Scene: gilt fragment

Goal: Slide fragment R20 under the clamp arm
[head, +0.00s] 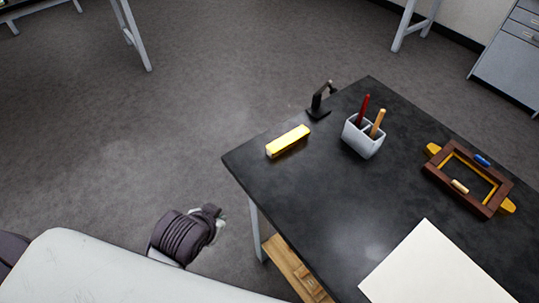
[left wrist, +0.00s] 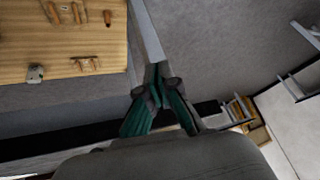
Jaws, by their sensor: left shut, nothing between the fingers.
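A gilt, bar-shaped piece (head: 288,141), likely fragment R20, lies on the black table near its left edge; no label is readable. A small black clamp (head: 318,104) with an upright post and arm stands just beyond it at the table's far edge. The fragment is apart from the clamp. My left gripper (head: 216,216) is low, left of the table and away from both. In the left wrist view its green-padded fingers (left wrist: 158,80) are shut together with nothing between them. My right gripper is not in view.
On the table (head: 300,200) are a grey holder (head: 362,142) with a red and an orange tool, a brown-and-gilt frame (head: 434,171) and a white sheet (head: 425,270). A wooden shelf (head: 290,268) sits below. Table space before the fragment is clear. A wooden panel with tools (left wrist: 75,50) shows in the wrist view.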

